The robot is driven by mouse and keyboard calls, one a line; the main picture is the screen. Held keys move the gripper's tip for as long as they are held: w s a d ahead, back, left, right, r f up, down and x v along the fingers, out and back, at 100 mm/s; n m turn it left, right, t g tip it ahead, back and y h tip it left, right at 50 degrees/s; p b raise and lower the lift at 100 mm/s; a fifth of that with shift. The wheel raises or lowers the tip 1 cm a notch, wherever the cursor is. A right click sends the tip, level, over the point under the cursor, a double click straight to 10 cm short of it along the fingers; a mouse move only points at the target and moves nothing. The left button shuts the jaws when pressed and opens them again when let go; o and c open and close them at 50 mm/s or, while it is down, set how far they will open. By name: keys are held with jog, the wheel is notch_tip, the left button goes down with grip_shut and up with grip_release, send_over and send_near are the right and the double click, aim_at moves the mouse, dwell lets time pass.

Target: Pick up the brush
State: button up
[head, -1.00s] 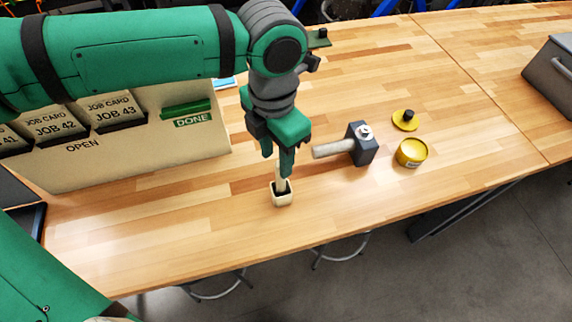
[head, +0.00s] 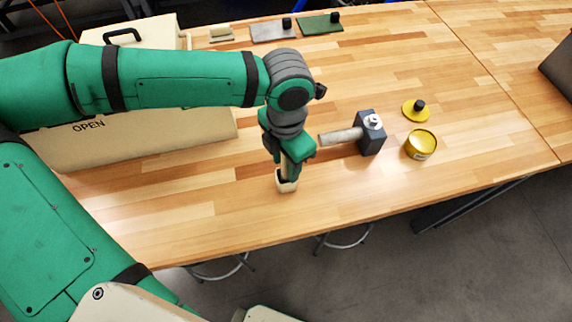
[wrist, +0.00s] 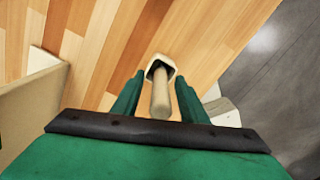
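The brush shows as a pale wooden handle (wrist: 160,98) standing in a small white square cup (head: 287,187). The cup's pale rim and dark inside (wrist: 161,65) also show in the wrist view. The brush's lower end is hidden in the cup. My gripper (head: 287,172) points down over the cup. In the wrist view, its two green fingers (wrist: 158,100) are apart, one on each side of the handle, with a gap showing on both sides. In the head view, the fingers hide most of the handle.
A mallet (head: 371,138) lies right of my gripper, its handle pointing towards it. Beyond are an open yellow tin (head: 421,146) and its yellow lid (head: 414,111). A beige box (head: 150,140) marked OPEN stands left. The wooden table (head: 230,215) is clear in front.

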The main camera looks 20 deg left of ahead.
jog(key=shift+f, duration=0.35)
jog(key=shift+c, duration=0.3)
grip_shut()
notch_tip(320, 180, up, 10)
jog(key=shift+r, duration=0.1)
